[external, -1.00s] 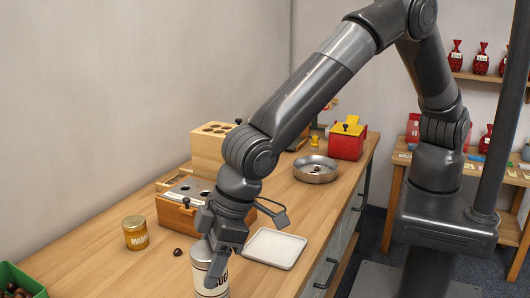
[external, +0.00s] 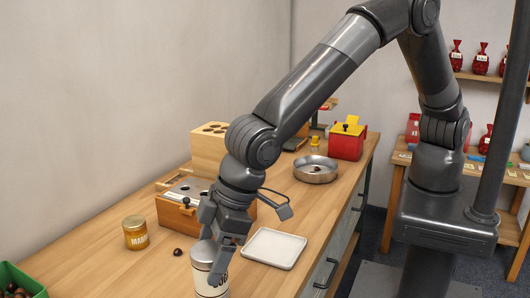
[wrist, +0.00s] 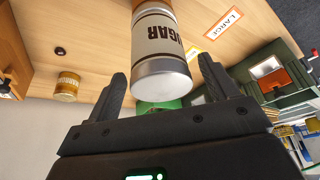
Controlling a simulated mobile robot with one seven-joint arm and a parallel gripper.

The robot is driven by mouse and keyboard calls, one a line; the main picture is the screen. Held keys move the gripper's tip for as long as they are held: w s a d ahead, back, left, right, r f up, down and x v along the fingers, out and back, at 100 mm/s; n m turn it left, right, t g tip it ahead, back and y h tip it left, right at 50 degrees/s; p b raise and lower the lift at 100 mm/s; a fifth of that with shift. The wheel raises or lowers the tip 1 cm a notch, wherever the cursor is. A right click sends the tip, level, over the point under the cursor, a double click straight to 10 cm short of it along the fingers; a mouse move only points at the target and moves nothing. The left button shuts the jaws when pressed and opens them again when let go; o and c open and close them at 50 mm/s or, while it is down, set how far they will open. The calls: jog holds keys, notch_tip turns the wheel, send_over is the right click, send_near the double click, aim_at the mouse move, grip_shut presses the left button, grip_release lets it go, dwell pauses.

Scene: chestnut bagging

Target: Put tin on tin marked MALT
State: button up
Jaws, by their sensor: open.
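A tin with a cream label and silver lid (external: 207,284) stands upright at the front of the bench, cut off by the lower picture edge. In the wrist view the tin (wrist: 162,45) shows upside down, with "UGAR" readable. A brown surface shows beyond its base; I cannot tell what it is. No MALT marking is readable in either view. My gripper (external: 222,246) is open and points down over the tin's top. In the wrist view its two fingers (wrist: 165,83) are spread on either side of the lid, with gaps showing.
A gold-lidded yellow jar (external: 136,235) and a chestnut (external: 178,252) are left of the tin. A white tray (external: 273,248) lies to the right. A wooden box (external: 178,218) stands behind, and a green crate (external: 22,278) at the front left. A LARGE card (wrist: 223,24) lies nearby.

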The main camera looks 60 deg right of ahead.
jog(key=v, duration=1)
jog(key=shift+r, duration=0.2)
jog(key=shift+d, duration=0.15)
jog(key=w+d+r+m, duration=0.1)
jog(key=w+d+r, duration=0.25)
jog(key=d, duration=0.45)
jog(key=w+d+r+m, duration=0.1)
jog(key=w+d+r, duration=0.1)
jog(key=d+r, duration=0.35)
jog(key=w+d+r+m, duration=0.1)
jog(key=w+d+r, duration=0.15)
jog(key=d, duration=0.65)
jog(key=s+d+r+m+t+h, duration=0.1)
jog(key=d+r, duration=0.1)
jog(key=d, duration=0.8)
jog(key=s+d+r+m+t, duration=0.1)
jog(key=s+d+m, duration=0.1)
jog(key=d, duration=0.7)
jog(key=s+d+f+m+h, duration=0.1)
jog(key=s+d+m+h, duration=0.1)
jog(key=s+d, duration=1.2)
jog(key=d+m, duration=0.1)
jog(key=d, duration=0.2)
jog(key=shift+f, duration=0.4)
